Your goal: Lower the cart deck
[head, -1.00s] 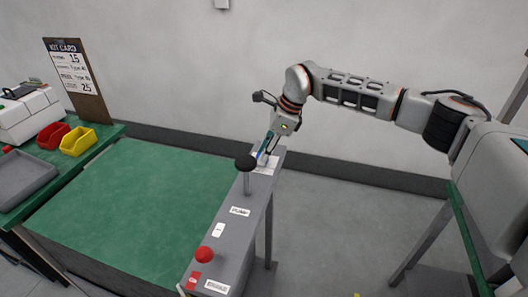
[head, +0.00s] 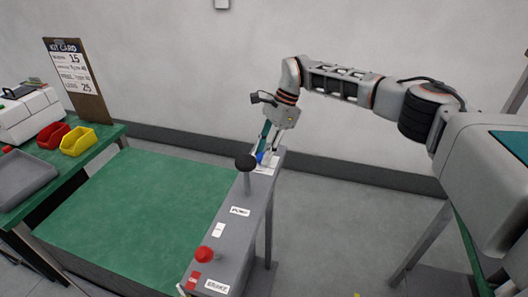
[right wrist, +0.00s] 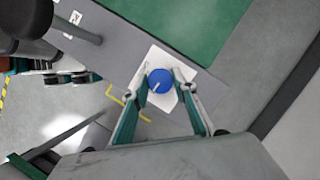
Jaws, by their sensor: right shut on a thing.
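The cart deck (head: 140,200) is a flat green surface at the left of the grey control rail (head: 232,232). A round blue knob (right wrist: 160,81) with a pale pointer mark sits on a white plate (right wrist: 150,59) at the far end of the rail. My right gripper (right wrist: 160,82) is shut on the blue knob, one finger on each side. In the head view the fingers partly hide the knob (head: 261,158). My left gripper is not in view.
A black-topped lever (head: 245,163) labelled PUMP and a red knob (head: 203,254) near the BRAKE label stand on the rail. A green bench with red and yellow bins (head: 77,141) is at the left. Open floor (head: 330,235) lies to the right.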

